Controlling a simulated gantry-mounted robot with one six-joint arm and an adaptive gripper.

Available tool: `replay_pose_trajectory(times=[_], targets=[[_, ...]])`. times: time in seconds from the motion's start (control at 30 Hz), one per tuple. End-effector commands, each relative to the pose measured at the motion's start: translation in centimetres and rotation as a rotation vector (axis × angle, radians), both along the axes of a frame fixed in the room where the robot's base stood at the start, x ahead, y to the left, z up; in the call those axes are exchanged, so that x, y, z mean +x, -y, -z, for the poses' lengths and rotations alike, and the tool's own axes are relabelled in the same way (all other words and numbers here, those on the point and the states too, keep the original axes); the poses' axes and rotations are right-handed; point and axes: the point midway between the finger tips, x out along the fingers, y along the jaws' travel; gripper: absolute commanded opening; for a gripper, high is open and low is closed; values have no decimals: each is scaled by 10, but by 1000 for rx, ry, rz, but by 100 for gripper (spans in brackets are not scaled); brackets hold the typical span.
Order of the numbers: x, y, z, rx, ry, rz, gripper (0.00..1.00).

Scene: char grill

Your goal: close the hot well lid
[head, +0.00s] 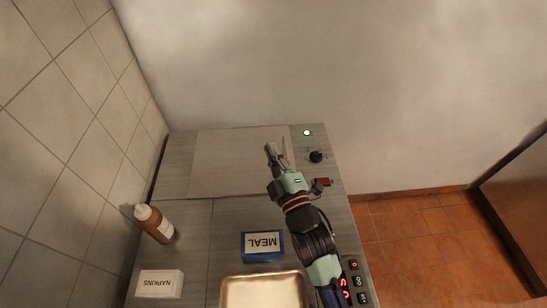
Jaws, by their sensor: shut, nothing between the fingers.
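A flat pale grey panel (225,165), which looks like the hot well lid, covers the back part of the metal counter. It appears to lie level with the counter, and no open well shows. My gripper (275,148) is over the panel's right part, with its fingers toward the back wall. It is shut and empty. I cannot tell whether the fingertips touch the panel. My gripper and arm hide a part of the panel's right edge.
A green light (307,133), a black knob (316,156) and a red piece (323,182) sit right of the panel. A brown bottle (157,226), a napkins box (159,284), a blue meal box (261,253) and a metal tray (226,291) stand nearer. Tiled wall at left.

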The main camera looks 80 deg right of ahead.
Motion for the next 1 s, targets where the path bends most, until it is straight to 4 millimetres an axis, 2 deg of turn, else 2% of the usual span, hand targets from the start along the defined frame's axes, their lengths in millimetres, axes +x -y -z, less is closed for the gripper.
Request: replay_pose_trajectory(times=[0.23,0.27,0.3,0.5,0.6,0.77,1.0], targets=[[3,-2,-55,0,1,-8,0],[1,-13,-32,3,-5,-9,0],[-3,-25,-23,3,-5,-9,0],[-17,-70,-8,-1,-3,-10,0],[-21,-84,-4,0,-2,-10,0],[-24,-92,-4,1,-1,-7,0],[-25,-92,-5,0,1,-7,0]])
